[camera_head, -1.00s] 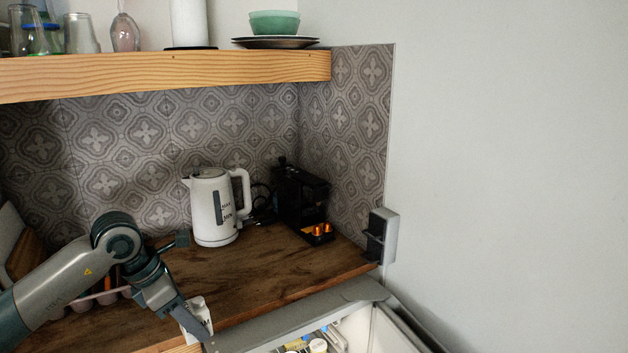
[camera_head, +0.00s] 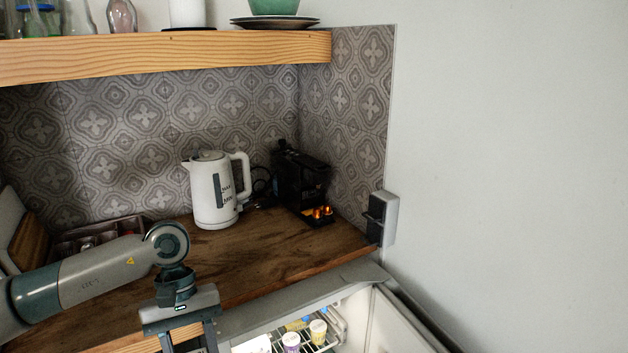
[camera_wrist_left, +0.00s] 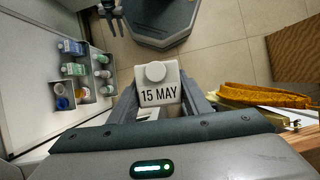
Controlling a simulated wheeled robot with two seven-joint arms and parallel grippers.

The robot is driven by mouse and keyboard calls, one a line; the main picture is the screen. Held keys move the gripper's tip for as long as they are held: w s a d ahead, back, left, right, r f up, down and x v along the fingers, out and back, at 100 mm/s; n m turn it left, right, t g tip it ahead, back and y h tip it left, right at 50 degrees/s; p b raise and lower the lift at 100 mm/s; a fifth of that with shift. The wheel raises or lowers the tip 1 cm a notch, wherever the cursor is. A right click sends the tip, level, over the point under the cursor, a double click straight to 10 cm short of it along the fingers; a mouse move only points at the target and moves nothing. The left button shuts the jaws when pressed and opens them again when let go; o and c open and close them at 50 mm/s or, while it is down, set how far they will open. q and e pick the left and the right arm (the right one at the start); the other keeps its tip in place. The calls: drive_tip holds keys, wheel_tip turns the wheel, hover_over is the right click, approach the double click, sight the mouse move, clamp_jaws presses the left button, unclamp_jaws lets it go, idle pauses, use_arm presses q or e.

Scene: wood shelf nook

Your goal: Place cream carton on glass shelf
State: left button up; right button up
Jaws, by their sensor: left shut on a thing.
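The cream carton (camera_wrist_left: 158,88) is white with a round cap and the print "15 MAY". In the left wrist view it sits between the two fingers of my left gripper, which is shut on it. In the head view my left gripper (camera_head: 188,340) points down at the bottom edge, in front of the counter, and the carton is out of frame. The open fridge (camera_head: 345,310) is to its right, with a wire rack and several small containers inside. I cannot make out a glass shelf. My right gripper (camera_wrist_left: 110,14) shows small at the top of the left wrist view; its opening is unclear.
A white kettle (camera_head: 212,190) and a black coffee machine (camera_head: 302,185) stand on the wooden counter (camera_head: 262,255). A wooden wall shelf (camera_head: 170,55) is above. The fridge door (camera_wrist_left: 35,70) holds several bottles. Tiled floor (camera_wrist_left: 220,40) is clear.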

use_arm(q)
drive_tip(key=s+m, duration=0.1)
drive_tip(key=s+m+y, duration=0.1)
drive_tip(key=m, duration=0.1)
drive_tip(key=s+m+y, duration=0.1)
drive_tip(key=s+m, duration=0.1)
drive_tip(key=shift+d+f, duration=0.15)
drive_tip(key=shift+f, duration=0.15)
drive_tip(key=shift+d, duration=0.1)
idle(0.8)
idle(1.9)
